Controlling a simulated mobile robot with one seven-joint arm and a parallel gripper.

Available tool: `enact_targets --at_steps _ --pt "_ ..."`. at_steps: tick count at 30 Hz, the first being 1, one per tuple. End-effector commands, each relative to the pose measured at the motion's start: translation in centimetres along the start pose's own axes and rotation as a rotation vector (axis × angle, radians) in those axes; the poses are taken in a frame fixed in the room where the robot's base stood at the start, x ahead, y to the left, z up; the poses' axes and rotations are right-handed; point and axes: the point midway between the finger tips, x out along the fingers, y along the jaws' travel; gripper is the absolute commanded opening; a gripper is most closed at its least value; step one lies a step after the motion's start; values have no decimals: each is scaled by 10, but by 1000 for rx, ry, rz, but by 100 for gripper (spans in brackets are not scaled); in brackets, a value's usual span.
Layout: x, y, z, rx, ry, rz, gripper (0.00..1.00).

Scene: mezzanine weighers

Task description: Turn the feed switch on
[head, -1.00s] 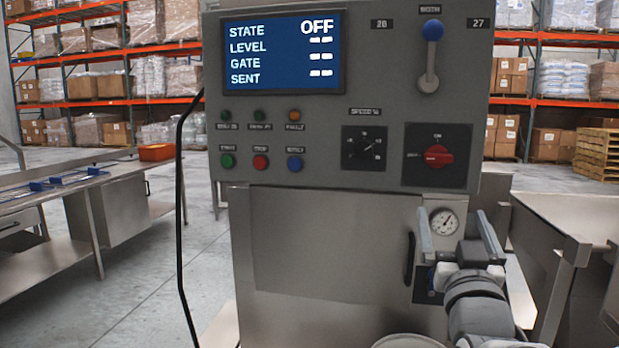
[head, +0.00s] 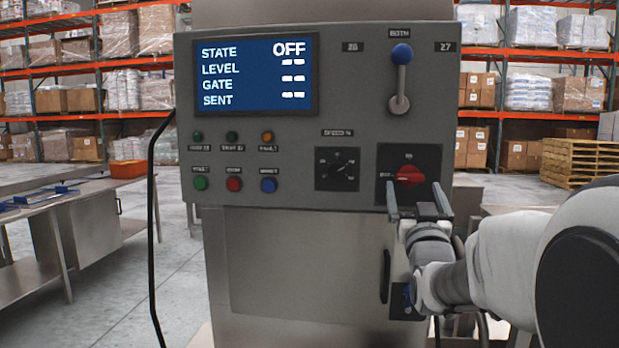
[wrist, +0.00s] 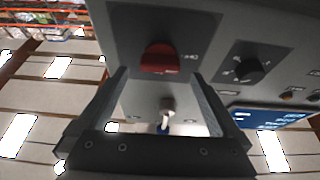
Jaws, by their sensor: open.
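A red rotary switch (head: 410,177) sits on a black square plate at the lower right of the grey panel. Its handle lies horizontal, towards the label on its left; another label is above it. The display (head: 256,75) reads STATE OFF. My gripper (head: 418,200) is open and empty, its fingers pointing at the panel around the lower edge of the switch plate. In the wrist view, the red switch (wrist: 160,59) shows just beyond and between the spread fingers (wrist: 158,85), apparently apart from them.
A blue-knobbed lever (head: 401,75) stands above the switch. A black speed dial (head: 343,169) is to its left, with coloured buttons (head: 234,184) farther left. A door handle (head: 385,276) is below the panel. A steel bench (head: 60,215) is at the left.

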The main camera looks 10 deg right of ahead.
Motion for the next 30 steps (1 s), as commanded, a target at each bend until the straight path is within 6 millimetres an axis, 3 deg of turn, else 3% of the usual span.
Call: enact_targets --at_steps 3,9,20,30 --pt "19 0 0 -1 -1 0 100" --pt "36 0 0 -1 -1 0 100" --pt "39 0 0 0 0 0 100" --pt "39 0 0 0 0 0 39"
